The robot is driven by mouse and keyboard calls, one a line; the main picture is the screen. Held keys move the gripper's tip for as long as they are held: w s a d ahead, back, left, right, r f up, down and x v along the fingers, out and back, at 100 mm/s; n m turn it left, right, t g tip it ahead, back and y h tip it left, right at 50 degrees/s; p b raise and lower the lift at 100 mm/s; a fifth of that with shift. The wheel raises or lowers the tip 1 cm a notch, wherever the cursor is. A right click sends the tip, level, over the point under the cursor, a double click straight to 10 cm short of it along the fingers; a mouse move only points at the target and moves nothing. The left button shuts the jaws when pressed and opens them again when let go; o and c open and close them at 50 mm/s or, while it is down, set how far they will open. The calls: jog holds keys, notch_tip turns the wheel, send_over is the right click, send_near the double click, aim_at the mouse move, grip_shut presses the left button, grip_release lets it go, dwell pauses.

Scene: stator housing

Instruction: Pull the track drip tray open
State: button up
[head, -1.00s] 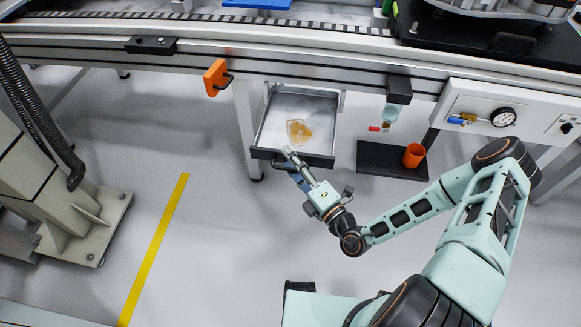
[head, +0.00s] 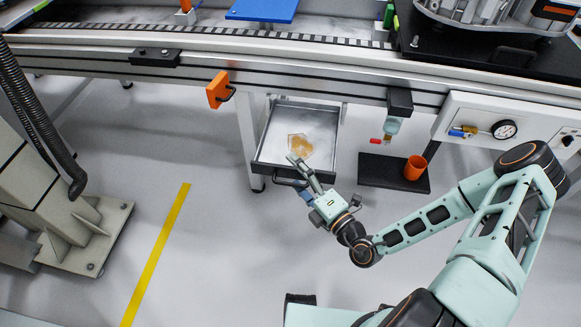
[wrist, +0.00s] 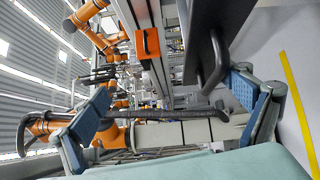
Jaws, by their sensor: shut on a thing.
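The track drip tray (head: 312,118) is a shallow metal drawer under the track bench. It stands pulled out, with an amber puddle on its floor and a dark front edge. Its dark handle (head: 284,183) is at the front; it also shows in the wrist view (wrist: 213,68), close to the right-hand blue finger pad. My gripper (head: 300,172) is at the tray front, shut on the handle. In the wrist view my gripper (wrist: 170,105) shows its two fingers at either side. The exact contact is hard to see.
An orange box (head: 217,90) hangs on the rail left of the tray. A table leg (head: 249,145) stands beside it. To the right, a black shelf (head: 385,177) bears an orange cup (head: 415,167). The floor in front is clear, with a yellow line (head: 158,250).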

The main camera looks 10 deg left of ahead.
jog(key=shift+s+d+r, duration=0.1)
jog(key=shift+s+r, duration=0.15)
jog(key=shift+r, duration=0.6)
jog(key=shift+c, duration=0.5)
jog(key=shift+v, duration=1.95)
jog(key=shift+s+d, duration=0.2)
jog(key=shift+s, duration=0.15)
jog(key=c, duration=0.9)
jog(key=shift+s+d+f+t, duration=0.2)
jog(key=shift+f+t, duration=0.1)
jog(key=c, duration=0.6)
jog(key=shift+f+v, duration=0.2)
jog(key=shift+v, duration=1.15)
jog(key=shift+f+v, duration=0.2)
jog(key=shift+v, duration=1.2)
jog(key=shift+a, duration=0.1)
